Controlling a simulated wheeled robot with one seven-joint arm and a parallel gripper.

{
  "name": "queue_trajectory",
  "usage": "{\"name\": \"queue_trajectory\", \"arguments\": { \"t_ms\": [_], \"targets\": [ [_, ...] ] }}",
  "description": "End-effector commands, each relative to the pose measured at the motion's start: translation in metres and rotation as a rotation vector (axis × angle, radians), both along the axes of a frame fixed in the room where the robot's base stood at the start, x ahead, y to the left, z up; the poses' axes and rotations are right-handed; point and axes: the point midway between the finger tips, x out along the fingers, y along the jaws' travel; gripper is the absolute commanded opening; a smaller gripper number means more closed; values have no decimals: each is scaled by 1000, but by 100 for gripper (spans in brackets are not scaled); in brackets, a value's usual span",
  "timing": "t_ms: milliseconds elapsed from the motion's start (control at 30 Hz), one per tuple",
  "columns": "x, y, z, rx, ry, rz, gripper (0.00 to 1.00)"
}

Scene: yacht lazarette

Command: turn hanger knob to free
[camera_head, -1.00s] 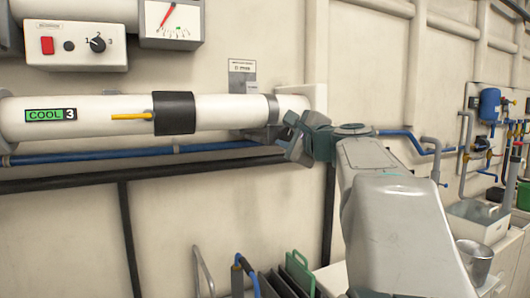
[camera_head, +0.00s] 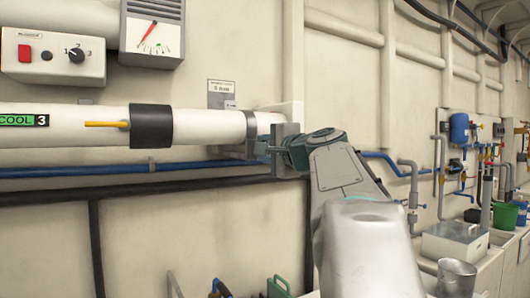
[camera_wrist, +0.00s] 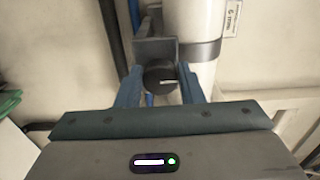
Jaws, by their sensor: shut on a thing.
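The hanger knob (camera_wrist: 158,76) is a dark round knob with a short white pointer line, which points to the right in the wrist view. It sits on a grey hanger bracket (camera_wrist: 155,48) beside the white pipe (camera_wrist: 197,22). My gripper (camera_wrist: 161,84) has one blue-grey finger on each side of the knob and is shut on it. In the head view my gripper (camera_head: 283,147) is at the bracket near the right end of the pipe (camera_head: 200,126). The knob is hidden there by my gripper.
A grey clamp band (camera_head: 251,133) circles the pipe, with a small label plate (camera_head: 221,93) above. A blue pipe (camera_head: 110,170) and a dark rail (camera_head: 130,186) run below. A switch box (camera_head: 53,56) and gauge (camera_head: 152,33) hang at upper left.

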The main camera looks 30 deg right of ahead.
Motion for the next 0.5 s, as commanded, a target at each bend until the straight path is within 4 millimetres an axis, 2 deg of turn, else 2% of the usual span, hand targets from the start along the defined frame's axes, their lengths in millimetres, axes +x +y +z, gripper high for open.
{"name": "queue_trajectory", "arguments": {
  "t_ms": [267, 300, 367, 500],
  "targets": [
    [0, 0, -1, -2, 2, 1, 12],
    [0, 0, -1, -2, 1, 0, 37],
    [0, 0, -1, -1, 1, 1, 54],
    [0, 0, 0, -1, 1, 0, 54]
  ]
}}
